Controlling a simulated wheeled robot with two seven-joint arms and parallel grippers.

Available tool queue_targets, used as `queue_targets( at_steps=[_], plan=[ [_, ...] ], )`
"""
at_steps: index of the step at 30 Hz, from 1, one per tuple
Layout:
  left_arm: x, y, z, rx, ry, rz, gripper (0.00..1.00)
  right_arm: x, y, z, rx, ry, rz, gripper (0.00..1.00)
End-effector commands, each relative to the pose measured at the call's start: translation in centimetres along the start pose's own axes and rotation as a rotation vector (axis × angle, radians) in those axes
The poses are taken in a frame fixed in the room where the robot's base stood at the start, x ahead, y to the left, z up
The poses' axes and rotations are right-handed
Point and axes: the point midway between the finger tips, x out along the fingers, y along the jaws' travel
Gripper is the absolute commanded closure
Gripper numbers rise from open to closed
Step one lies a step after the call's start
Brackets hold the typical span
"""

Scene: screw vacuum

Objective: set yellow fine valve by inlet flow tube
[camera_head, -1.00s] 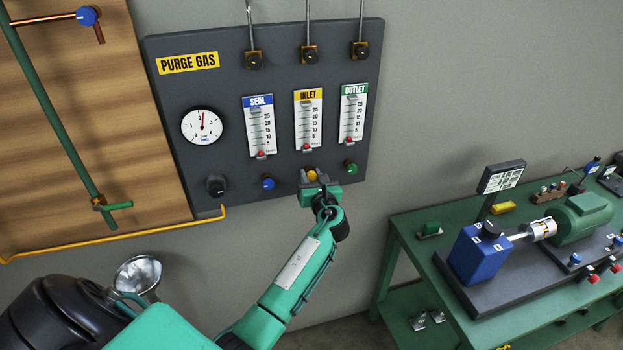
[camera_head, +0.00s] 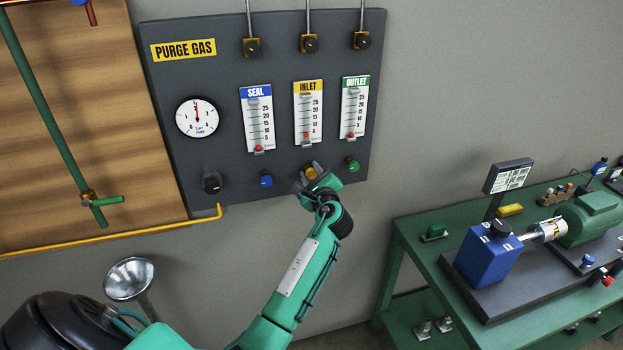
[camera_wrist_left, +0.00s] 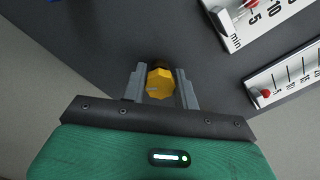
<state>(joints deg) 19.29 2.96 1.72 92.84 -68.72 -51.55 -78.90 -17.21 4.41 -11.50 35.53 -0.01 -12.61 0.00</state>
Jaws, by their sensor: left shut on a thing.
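The yellow fine valve knob (camera_head: 309,173) is on the grey panel below the inlet flow tube (camera_head: 308,112). My left gripper (camera_head: 313,178) is shut on this knob and sits tilted against the panel front. In the left wrist view the yellow knob (camera_wrist_left: 160,84) is between the two grey fingers (camera_wrist_left: 160,90). In the left wrist view the float (camera_wrist_left: 251,4) also shows near the 5 mark, above "min". My right gripper is out of view.
The blue knob (camera_head: 266,181) and green knob (camera_head: 352,164) flank the yellow one closely. The seal tube (camera_head: 257,118) and outlet tube (camera_head: 355,107) have floats at the bottom. A round gauge (camera_head: 197,117) is at left. A green bench (camera_head: 400,228) stands at right.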

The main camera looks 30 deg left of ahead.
Motion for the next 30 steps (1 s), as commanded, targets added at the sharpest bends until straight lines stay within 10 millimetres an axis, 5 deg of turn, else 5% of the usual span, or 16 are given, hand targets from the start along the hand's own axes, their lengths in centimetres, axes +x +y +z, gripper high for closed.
queue_targets(
  at_steps=[21,22,25,30],
  plan=[
    [-0.04,0.06,-0.1,-0.078,0.002,0.001,0.93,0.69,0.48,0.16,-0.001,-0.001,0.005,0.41],
    [-0.04,0.07,-0.11,-0.078,0.002,0.001,0.68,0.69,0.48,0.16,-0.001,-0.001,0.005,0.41],
    [-0.03,0.06,-0.09,-0.078,0.002,0.001,0.49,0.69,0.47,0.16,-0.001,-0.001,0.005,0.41],
    [-0.02,0.03,-0.06,-0.078,0.001,0.001,0.48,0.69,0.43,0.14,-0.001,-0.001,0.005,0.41]
  ],
)
